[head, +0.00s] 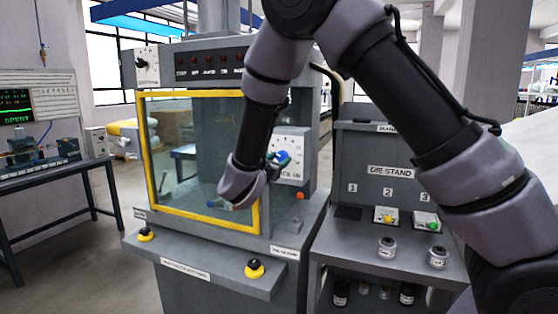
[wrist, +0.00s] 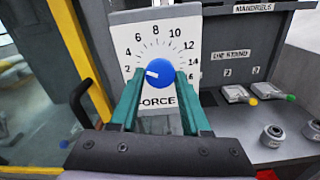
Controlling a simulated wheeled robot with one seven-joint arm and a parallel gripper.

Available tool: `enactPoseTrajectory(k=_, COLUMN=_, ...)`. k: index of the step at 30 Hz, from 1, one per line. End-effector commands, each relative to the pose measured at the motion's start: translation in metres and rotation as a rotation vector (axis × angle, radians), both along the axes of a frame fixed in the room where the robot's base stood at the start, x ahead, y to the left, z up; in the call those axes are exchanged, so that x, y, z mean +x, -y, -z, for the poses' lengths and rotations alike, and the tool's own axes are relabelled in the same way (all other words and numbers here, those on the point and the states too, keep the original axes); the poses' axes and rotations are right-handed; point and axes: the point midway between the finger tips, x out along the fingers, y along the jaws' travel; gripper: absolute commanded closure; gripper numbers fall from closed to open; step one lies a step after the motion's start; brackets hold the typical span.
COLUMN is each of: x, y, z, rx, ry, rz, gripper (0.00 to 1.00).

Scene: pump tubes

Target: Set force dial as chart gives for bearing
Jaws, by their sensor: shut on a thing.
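The force dial is a blue knob (wrist: 160,72) with a white mark, on a white plate (wrist: 150,45) printed FORCE and numbered around the knob. The mark points left, roughly toward the low numbers near 2. In the head view the dial plate (head: 291,145) is on the right of the press front, partly behind my arm. My gripper (wrist: 160,80) has its green fingers on both sides of the knob and is shut on it. It also shows in the head view (head: 275,165). I cannot make out a chart or a bearing in these views.
The press has a yellow-framed window (head: 200,150) and a front ledge (head: 205,262) with two yellow-and-black buttons. A die stand (head: 388,172) with numbered places stands at right, with small cylinders (head: 387,247) on its shelf. A bench with a green-text screen (head: 17,105) stands at left.

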Motion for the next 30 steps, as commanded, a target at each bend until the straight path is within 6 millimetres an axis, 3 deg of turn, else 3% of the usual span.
enactPoseTrajectory(k=18, x=0.0002, y=-0.0007, z=-0.0004, rx=0.524, ry=0.19, rz=0.0, gripper=1.0)
enactPoseTrajectory(k=30, x=0.0, y=-0.0012, z=-0.0005, rx=0.726, ry=0.264, rz=0.0, gripper=1.0)
